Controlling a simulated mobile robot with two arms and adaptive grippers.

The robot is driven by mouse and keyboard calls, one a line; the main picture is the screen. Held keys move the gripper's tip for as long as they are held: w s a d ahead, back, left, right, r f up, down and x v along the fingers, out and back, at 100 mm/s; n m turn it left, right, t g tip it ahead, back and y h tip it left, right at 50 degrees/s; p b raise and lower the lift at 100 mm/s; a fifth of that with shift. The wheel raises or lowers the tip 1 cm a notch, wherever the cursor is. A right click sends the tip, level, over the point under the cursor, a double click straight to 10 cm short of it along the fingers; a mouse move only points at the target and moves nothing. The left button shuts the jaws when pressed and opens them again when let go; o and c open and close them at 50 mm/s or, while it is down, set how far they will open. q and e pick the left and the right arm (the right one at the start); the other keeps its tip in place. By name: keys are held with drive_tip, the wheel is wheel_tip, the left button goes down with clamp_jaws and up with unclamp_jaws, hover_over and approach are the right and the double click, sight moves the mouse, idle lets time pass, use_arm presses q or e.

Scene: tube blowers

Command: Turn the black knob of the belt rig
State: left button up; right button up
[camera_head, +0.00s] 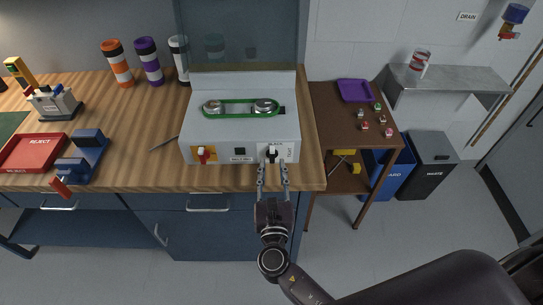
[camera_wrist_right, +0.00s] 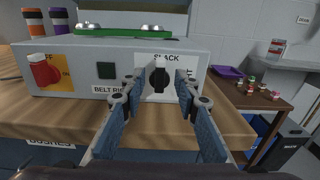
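The belt rig (camera_head: 215,135) is a light grey box on the wooden bench, with a green belt over two pulleys on top. Its black knob (camera_wrist_right: 159,78) sits on a white plate under the label SLACK, at the right of the front panel. The knob also shows small in the head view (camera_head: 272,152). My right gripper (camera_head: 272,168) points at the knob from the front. In the wrist view its open fingers (camera_wrist_right: 158,88) stand either side of the knob, with gaps visible. Whether the tips reach its depth is hard to tell. My left gripper is not in view.
A red switch (camera_wrist_right: 44,72) on a yellow plate and a dark square button (camera_wrist_right: 106,70) share the panel. Left are a red REJECT tray (camera_head: 34,153) and a blue device (camera_head: 85,158). A side table (camera_head: 335,120) with a purple tray (camera_head: 354,90) stands right.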

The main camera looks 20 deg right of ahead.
sight(272, 156)
drive_tip(key=shift+p+x, duration=0.35)
drive_tip(key=shift+x, duration=1.85)
drive_tip(key=shift+f, duration=0.1)
drive_tip(key=shift+c, duration=0.6)
clamp_jaws()
